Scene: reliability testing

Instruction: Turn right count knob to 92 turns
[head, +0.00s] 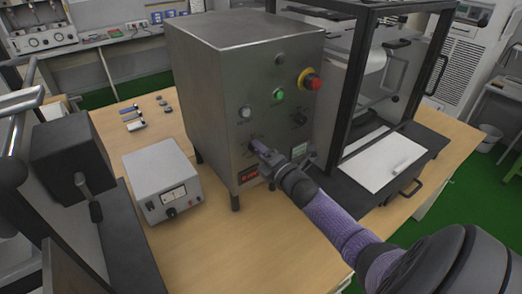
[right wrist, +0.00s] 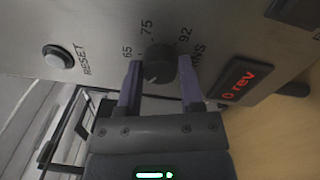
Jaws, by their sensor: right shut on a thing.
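The right count knob (right wrist: 160,66) is a small black round knob on the metal front of the test cabinet (head: 215,95). In the right wrist view the marks 65, 75 and 92 stand around it. My right gripper (right wrist: 160,88) has one finger on each side of the knob and is shut on it. In the head view the right gripper (head: 264,150) reaches the lower front panel and mostly hides the knob. I cannot clearly tell which mark the knob points to. The red display (right wrist: 238,82) reads "0 rev". My left gripper is not in view.
A RESET button (right wrist: 58,57) sits beside the knob's marks. The panel also has a green button (head: 277,95), a red emergency stop (head: 311,81) and another black knob (head: 299,118). A power supply box (head: 161,180) stands left of the cabinet. A black-framed enclosure (head: 348,90) stands right.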

